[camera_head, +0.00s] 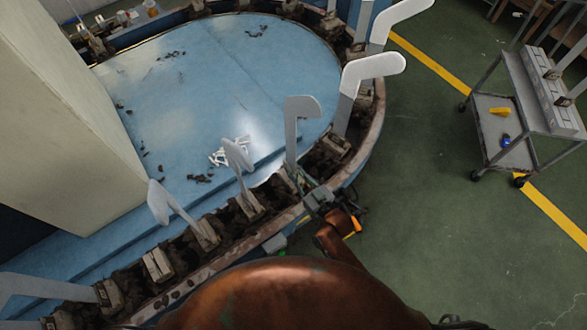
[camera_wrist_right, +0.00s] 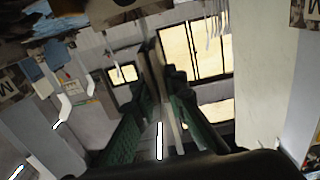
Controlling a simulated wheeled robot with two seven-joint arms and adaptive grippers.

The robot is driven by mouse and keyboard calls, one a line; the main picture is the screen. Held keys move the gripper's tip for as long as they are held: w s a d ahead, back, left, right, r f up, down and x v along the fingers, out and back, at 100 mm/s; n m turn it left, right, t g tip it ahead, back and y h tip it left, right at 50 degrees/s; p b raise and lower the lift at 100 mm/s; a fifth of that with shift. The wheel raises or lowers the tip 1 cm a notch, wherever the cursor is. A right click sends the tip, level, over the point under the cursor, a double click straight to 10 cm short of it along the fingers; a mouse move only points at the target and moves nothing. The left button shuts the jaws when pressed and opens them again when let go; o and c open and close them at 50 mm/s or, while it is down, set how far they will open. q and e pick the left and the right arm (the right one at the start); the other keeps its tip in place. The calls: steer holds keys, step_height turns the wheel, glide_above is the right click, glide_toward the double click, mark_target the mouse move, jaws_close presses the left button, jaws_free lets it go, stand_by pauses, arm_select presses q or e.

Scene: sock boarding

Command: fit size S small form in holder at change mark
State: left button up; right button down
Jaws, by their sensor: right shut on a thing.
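My right gripper (camera_head: 308,194) is at the near rim of the round blue table, in front of a grey foot-shaped form (camera_head: 298,112) that stands upright. The gripper is shut on the form's stem. In the right wrist view its green finger pads (camera_wrist_right: 160,125) lie on both sides of a thin plate seen edge-on. The form's lower end is hidden by the gripper, so I cannot tell whether it sits in a holder. An empty-looking holder (camera_head: 158,265) sits on the rim to the left. I cannot make out a change mark or size letter. My left gripper is not in view.
Other forms stand along the rim, two smaller grey ones (camera_head: 238,155) (camera_head: 160,202) left and a large white one (camera_head: 374,66) right. A trolley (camera_head: 492,155) stands right, with free green floor between.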

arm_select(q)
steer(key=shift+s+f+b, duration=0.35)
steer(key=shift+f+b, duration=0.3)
arm_select(e)
steer(key=shift+f, duration=1.1)
steer(key=c, duration=1.9)
jaws_free()
steer(key=shift+f, duration=0.15)
steer(key=shift+s, duration=0.1)
steer(key=v, duration=1.2)
